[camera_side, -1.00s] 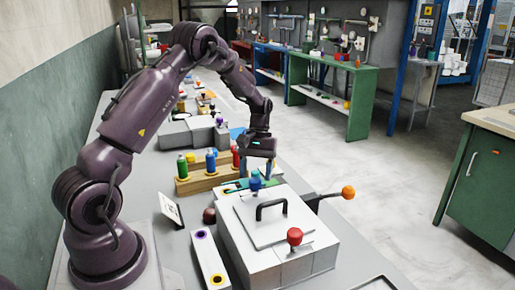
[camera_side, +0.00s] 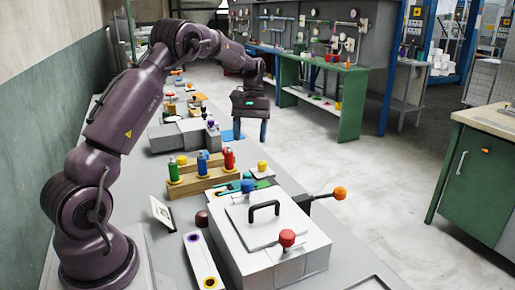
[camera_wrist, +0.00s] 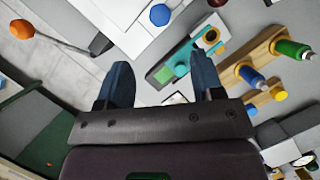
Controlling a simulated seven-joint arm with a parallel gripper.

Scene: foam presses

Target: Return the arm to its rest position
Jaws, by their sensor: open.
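My gripper (camera_side: 250,128) is raised above the back part of the bench, over its right edge, in the side view. In the wrist view my gripper (camera_wrist: 160,85) shows two dark blue fingers spread apart with nothing between them. It touches nothing that I can see. My purple arm is bent at the elbow and reaches from the base at lower left toward the back right.
A grey press box (camera_side: 270,245) with a black handle, red knob (camera_side: 287,238) and orange-tipped lever (camera_side: 339,193) stands in front. Behind it, a wooden rack (camera_side: 195,180) holds green, blue and red bottles. The floor (camera_side: 345,150) at right is clear.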

